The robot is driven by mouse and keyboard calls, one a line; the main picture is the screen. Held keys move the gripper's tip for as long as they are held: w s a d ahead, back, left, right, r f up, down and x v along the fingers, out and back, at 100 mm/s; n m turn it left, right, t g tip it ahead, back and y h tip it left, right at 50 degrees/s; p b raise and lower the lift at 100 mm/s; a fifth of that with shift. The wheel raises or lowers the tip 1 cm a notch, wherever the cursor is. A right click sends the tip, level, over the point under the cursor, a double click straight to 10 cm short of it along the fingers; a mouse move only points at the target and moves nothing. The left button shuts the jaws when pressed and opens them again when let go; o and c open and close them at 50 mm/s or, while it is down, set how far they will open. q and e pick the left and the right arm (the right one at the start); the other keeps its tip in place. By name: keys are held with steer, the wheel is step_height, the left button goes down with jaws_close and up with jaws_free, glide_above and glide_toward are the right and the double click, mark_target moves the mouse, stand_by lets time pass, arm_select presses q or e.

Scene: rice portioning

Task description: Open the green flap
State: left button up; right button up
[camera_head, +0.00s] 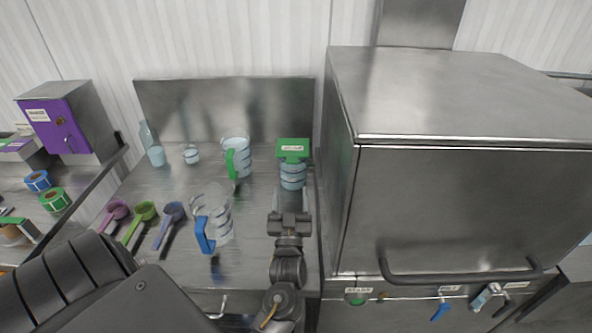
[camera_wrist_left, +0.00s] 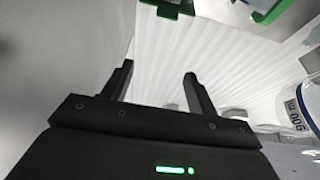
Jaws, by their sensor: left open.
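The green flap (camera_head: 292,148) is the lid on a clear container (camera_head: 293,175) with blue bands, standing at the right of the steel counter near the back. The flap lies across the container's top and looks closed. My left gripper (camera_head: 289,215) is in front of the container, apart from it, pointing toward it. In the left wrist view my left gripper (camera_wrist_left: 158,70) has its two fingers spread with nothing between them. A green part (camera_wrist_left: 170,6), possibly the flap, is cut off at the top edge there. My right gripper is not in view.
A green-handled jug (camera_head: 237,157) stands left of the container, and a blue-handled jug (camera_head: 213,218) is nearer, left of my gripper. Several coloured scoops (camera_head: 145,211) lie further left. A large steel machine (camera_head: 450,200) stands close on the right. A steel backsplash (camera_head: 220,105) is behind.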

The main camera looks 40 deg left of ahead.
arm_select(q)
steer(key=p, duration=0.5)
glide_toward(293, 150)
step_height(293, 150, up, 3)
steer(key=w+a, duration=0.1)
steer(key=w, duration=0.1)
steer(key=shift+s+a, duration=0.2)
steer(key=shift+a, duration=0.05)
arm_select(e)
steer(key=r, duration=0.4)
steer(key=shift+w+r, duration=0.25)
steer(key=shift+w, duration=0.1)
arm_select(q)
jaws_close()
steer(key=shift+w, duration=0.1)
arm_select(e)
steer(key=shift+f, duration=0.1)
